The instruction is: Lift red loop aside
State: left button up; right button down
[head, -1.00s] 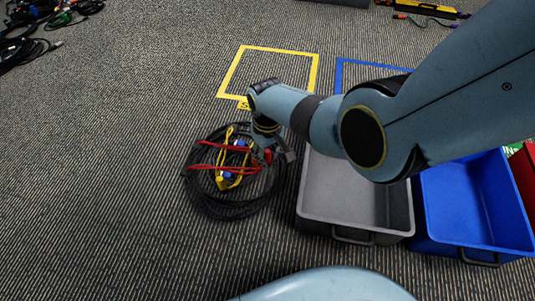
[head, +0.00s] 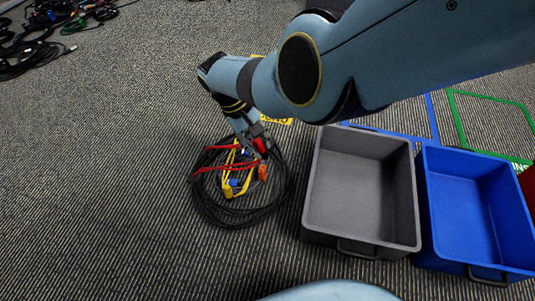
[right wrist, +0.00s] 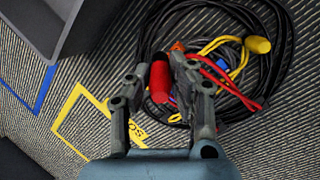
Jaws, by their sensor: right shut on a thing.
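The red loop (head: 212,168) lies across the yellow and blue cables (head: 232,185) inside a black cable coil (head: 225,220) on the carpet. My right gripper (head: 263,150) reaches down at the coil's upper right. It is shut on the red loop's connector end (head: 259,145). In the right wrist view the red connector (right wrist: 160,80) sits between the fingers (right wrist: 158,75), and the red cable (right wrist: 228,84) runs right over the coil. An orange connector (head: 262,172) is just below the gripper. My left gripper is not in view.
A grey bin (head: 361,241) stands close to the coil's right, with a blue bin (head: 475,262) beside it. Blue (head: 433,118) and green (head: 490,95) floor outlines lie behind. More cables (head: 15,65) lie at the far left. Carpet at the lower left is clear.

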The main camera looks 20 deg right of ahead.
jog(key=shift+a+r, duration=0.1)
jog(key=shift+a, duration=0.05)
jog(key=c, duration=1.2)
grip_release()
jog(key=shift+o, duration=0.2)
jog(key=shift+r, duration=0.1)
jog(key=v, duration=0.7)
jog(key=shift+w+a+r, duration=0.1)
jog(key=shift+r, duration=0.05)
